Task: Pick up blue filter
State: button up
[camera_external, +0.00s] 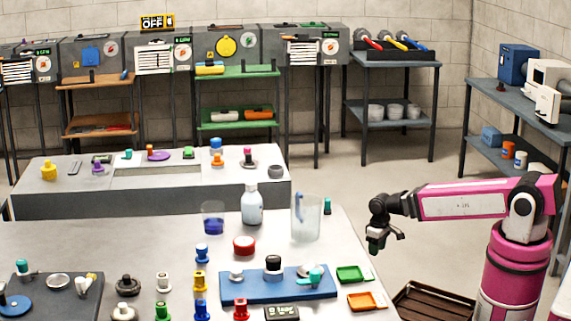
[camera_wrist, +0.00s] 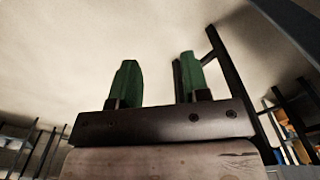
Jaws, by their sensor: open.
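No thing in view can be told for sure as the blue filter. Other blue things include a blue disc (camera_external: 14,305) at the front left and a blue box (camera_external: 491,137) on the right-hand shelf. My gripper (camera_external: 378,244) hangs over the floor just right of the near table, far from the blue square piece. In the wrist view my gripper (camera_wrist: 158,86) has its two green fingers apart with nothing between them. No blue piece shows clearly near the fingers.
The near table (camera_external: 140,245) holds bottles, knobs and a blue tray (camera_external: 277,291). A second table (camera_external: 50,200) stands behind it. A green shelf (camera_external: 238,127) and a grey rack (camera_external: 395,65) stand at the back. A brown crate (camera_external: 435,302) lies below my arm.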

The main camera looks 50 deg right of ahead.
jog(key=o, duration=0.4)
jog(key=shift+w, duration=0.15)
